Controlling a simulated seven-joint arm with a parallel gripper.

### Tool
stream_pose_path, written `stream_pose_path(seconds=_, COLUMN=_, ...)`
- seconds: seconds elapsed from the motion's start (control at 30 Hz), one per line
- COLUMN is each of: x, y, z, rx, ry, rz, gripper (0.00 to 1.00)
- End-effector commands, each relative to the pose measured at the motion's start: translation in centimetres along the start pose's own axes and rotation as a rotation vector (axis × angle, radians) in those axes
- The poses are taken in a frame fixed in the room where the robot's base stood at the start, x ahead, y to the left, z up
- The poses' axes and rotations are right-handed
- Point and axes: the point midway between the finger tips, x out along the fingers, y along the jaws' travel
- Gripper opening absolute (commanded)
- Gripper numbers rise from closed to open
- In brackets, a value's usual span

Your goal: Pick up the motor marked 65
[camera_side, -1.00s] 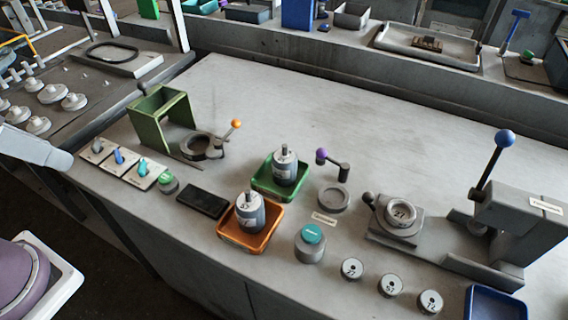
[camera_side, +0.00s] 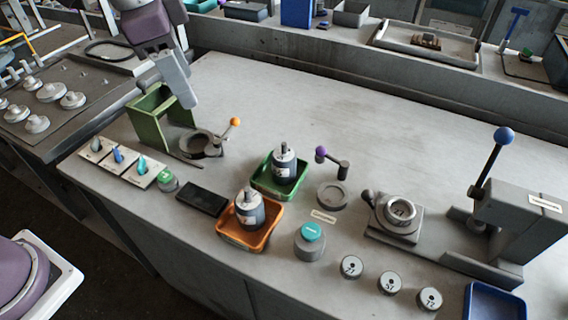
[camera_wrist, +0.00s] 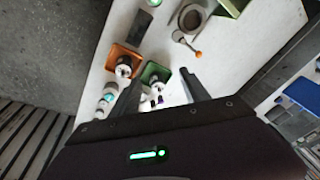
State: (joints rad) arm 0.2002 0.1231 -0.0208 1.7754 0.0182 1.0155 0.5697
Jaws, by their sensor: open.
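One grey motor (camera_side: 249,207) stands upright in an orange tray (camera_side: 232,237). Another grey motor (camera_side: 284,162) stands upright in a green tray (camera_side: 265,187). Both have a shaft on top and a pale label, but I cannot read the numbers for certain. The wrist view also shows the orange-tray motor (camera_wrist: 123,70) and the green-tray motor (camera_wrist: 154,86), both small. My gripper (camera_wrist: 160,76) is open and empty. In the side view my gripper (camera_side: 186,98) hangs over the green bracket, up and left of both trays and well apart from the motors.
A green bracket (camera_side: 147,117) and a ring clamp with an orange knob (camera_side: 235,122) stand at the left. A purple-knobbed lever (camera_side: 321,152) is right of the green tray. A lever press (camera_side: 505,232) stands at the right. The back middle of the bench is clear.

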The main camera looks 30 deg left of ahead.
Motion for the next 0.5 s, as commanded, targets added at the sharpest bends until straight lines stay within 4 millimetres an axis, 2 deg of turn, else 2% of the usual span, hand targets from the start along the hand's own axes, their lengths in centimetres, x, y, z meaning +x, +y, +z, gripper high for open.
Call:
stream_pose_path(seconds=0.03, x=2.9, y=-0.2, z=-2.9, rx=0.111, ry=-0.034, rz=0.035, gripper=0.54)
stream_pose_path(seconds=0.1, x=7.1, y=-0.1, z=-6.4, rx=0.274, ry=-0.069, rz=0.079, gripper=0.54)
stream_pose_path(seconds=0.2, x=12.9, y=0.9, z=-9.8, rx=0.468, ry=-0.104, rz=0.134, gripper=0.54)
stream_pose_path(seconds=0.3, x=17.1, y=2.0, z=-11.5, rx=0.596, ry=-0.123, rz=0.171, gripper=0.54)
stream_pose_path(seconds=0.5, x=20.6, y=3.0, z=-12.1, rx=0.671, ry=-0.133, rz=0.194, gripper=0.54)
